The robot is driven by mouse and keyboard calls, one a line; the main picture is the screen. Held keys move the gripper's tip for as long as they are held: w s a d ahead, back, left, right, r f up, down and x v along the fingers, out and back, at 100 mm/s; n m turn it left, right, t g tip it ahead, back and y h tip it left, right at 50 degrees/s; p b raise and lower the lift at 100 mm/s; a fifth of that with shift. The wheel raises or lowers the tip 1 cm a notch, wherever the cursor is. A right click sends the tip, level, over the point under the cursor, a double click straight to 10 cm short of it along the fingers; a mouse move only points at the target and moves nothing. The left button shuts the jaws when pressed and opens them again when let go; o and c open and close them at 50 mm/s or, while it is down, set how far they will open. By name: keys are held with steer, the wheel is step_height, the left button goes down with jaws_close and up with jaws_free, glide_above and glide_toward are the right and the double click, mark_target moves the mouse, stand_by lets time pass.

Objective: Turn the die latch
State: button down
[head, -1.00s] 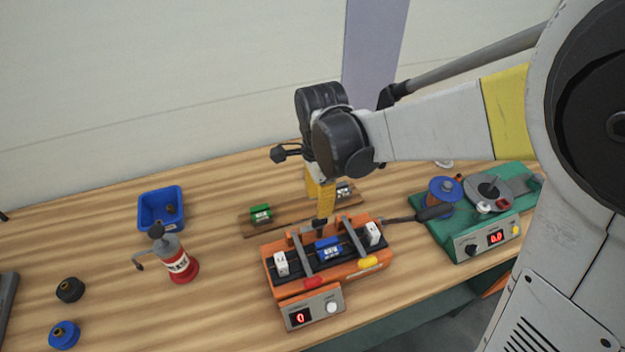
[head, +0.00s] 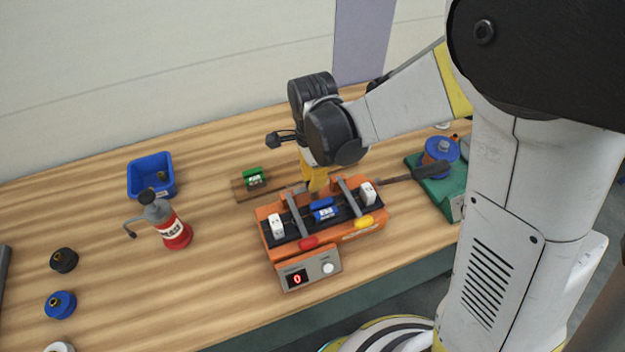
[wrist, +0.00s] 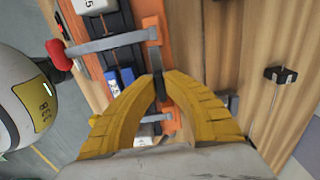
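An orange machine (head: 356,234) with a dark top channel stands on the table. Its blue labelled die block (head: 325,215) sits mid-channel, with a smaller blue piece (head: 321,203) just behind it. Both show in the wrist view: the labelled block (wrist: 112,82) and the smaller piece (wrist: 127,76). I cannot tell which part is the latch. My gripper (head: 317,188) points down at the machine's rear edge, just behind the blue pieces. In the wrist view the yellow fingers of my gripper (wrist: 159,88) converge with dark tips together, apart from the blue pieces. I see nothing held between them.
Two grey bars with a red handle (head: 308,242) and a yellow handle (head: 364,222) cross the channel, flanking the die block. White blocks (head: 277,225) sit at the channel ends. A green block (head: 253,175) lies behind.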

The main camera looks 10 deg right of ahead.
steer(key=shift+n, duration=0.3)
steer(key=n+b, duration=0.1)
steer(key=n, duration=0.3)
steer(key=shift+s, duration=0.1)
steer(key=n, duration=0.5)
steer(key=shift+d+b, duration=0.15)
steer(key=shift+b, duration=0.15)
steer(key=n, duration=0.4)
steer(key=shift+d+n+b, duration=0.15)
steer(key=shift+n+b, duration=0.2)
steer(key=shift+n, duration=1.75)
steer(key=c, duration=1.5)
jaws_free()
